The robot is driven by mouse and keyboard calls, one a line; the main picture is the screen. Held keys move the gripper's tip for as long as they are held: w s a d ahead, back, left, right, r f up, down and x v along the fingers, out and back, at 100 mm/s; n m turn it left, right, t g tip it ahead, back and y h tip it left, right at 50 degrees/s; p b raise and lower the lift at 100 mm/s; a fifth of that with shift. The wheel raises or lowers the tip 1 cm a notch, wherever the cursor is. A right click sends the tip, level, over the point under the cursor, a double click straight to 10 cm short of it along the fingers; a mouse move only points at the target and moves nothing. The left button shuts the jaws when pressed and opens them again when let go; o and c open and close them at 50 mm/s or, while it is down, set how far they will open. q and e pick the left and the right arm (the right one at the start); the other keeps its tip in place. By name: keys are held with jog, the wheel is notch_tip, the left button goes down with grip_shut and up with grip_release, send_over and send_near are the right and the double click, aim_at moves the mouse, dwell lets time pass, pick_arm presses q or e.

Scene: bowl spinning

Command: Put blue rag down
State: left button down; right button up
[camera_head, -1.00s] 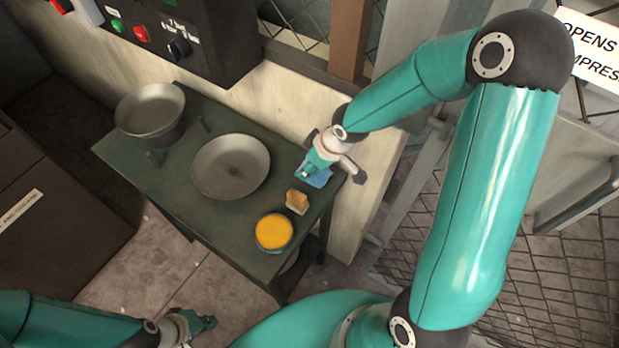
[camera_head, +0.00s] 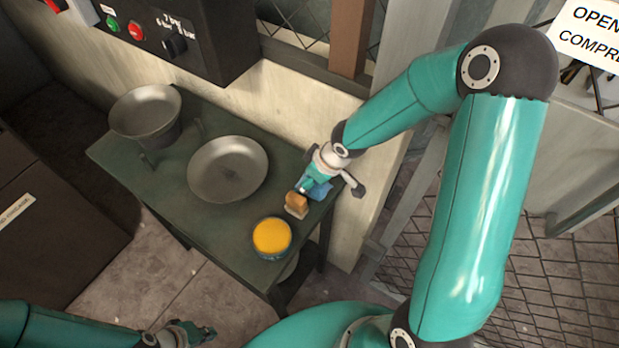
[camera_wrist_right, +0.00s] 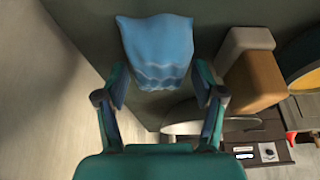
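The blue rag (camera_head: 320,191) lies bunched near the right corner of the green table. It also shows in the right wrist view (camera_wrist_right: 157,52), just beyond and between the fingertips. My right gripper (camera_head: 305,188) is low over the rag and hides part of it in the head view. In the right wrist view my right gripper (camera_wrist_right: 161,80) has its fingers apart, with a gap beside the rag on the right. My left gripper (camera_head: 207,333) is at the bottom left of the head view, away from the table; its finger opening is unclear.
The table (camera_head: 215,222) also holds a sponge (camera_head: 296,204) close to my right gripper, an orange-filled tin (camera_head: 272,237), a wide metal bowl (camera_head: 228,170) and a deeper bowl (camera_head: 146,113) at the left. A pale wall (camera_head: 350,215) stands close to the right; a control box (camera_head: 180,30) is behind.

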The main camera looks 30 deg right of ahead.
aim_at(324, 193)
jog(key=shift+s+r+p, duration=0.1)
jog(key=shift+r+p, duration=0.35)
jog(key=p+v, duration=0.7)
jog(key=v, duration=0.4)
jog(key=shift+s, duration=0.15)
